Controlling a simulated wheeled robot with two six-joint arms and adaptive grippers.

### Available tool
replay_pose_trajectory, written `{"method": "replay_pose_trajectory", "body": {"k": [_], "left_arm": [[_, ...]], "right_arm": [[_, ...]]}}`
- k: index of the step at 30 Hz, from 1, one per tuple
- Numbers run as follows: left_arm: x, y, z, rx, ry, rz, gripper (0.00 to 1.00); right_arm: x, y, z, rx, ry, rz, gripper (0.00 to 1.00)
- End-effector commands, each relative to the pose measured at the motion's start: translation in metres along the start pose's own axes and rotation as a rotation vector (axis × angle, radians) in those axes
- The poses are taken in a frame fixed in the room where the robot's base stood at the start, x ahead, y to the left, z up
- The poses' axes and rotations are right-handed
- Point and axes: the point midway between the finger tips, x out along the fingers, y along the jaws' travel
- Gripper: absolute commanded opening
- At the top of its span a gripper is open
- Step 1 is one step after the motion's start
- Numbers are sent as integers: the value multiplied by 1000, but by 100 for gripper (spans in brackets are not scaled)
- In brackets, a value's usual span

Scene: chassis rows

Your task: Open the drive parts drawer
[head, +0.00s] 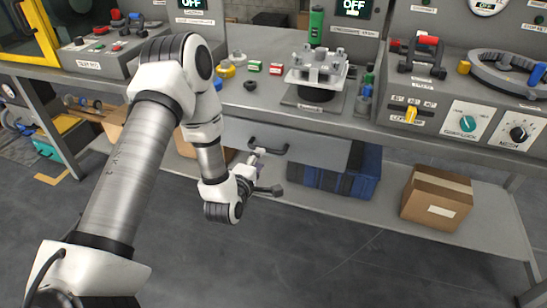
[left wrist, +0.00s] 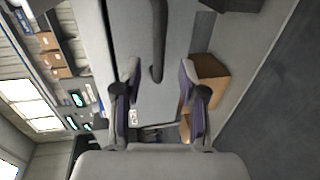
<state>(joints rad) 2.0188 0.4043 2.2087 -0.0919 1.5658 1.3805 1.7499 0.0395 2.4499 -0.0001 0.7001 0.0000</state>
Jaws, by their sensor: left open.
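The drawer (head: 322,153) is a grey front under the bench top, and it looks shut. Its dark bar handle (head: 268,148) is on the left part of the front. My left gripper (head: 266,171) is open just in front of and below the handle. In the left wrist view, the handle (left wrist: 158,40) runs down between the lines of the two fingers of my left gripper (left wrist: 158,80). I cannot tell how deep it sits between them, and neither finger is closed on it. A small label shows on the front, too small to read. My right gripper is out of view.
The bench top (head: 240,97) above holds a metal fixture (head: 318,70), knobs and control panels. On the lower shelf (head: 400,220) are a blue crate (head: 335,180) and a cardboard box (head: 437,198). The floor in front is clear.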

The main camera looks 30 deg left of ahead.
Motion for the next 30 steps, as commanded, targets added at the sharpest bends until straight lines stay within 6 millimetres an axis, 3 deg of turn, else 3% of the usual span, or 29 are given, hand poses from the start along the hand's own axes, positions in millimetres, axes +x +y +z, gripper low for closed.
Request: {"method": "replay_pose_trajectory", "body": {"k": [10, 20, 23, 24, 30], "left_arm": [[61, 1, 0, 2, 0, 1, 41], [70, 1, 1, 2, -1, -2, 41], [70, 1, 1, 2, -1, -2, 6], [70, 1, 0, 2, -1, -2, 0], [70, 0, 1, 2, -1, -2, 0]], "right_arm": [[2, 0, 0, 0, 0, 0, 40], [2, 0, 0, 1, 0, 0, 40], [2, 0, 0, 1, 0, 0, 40], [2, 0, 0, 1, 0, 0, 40], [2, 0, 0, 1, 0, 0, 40]]}}
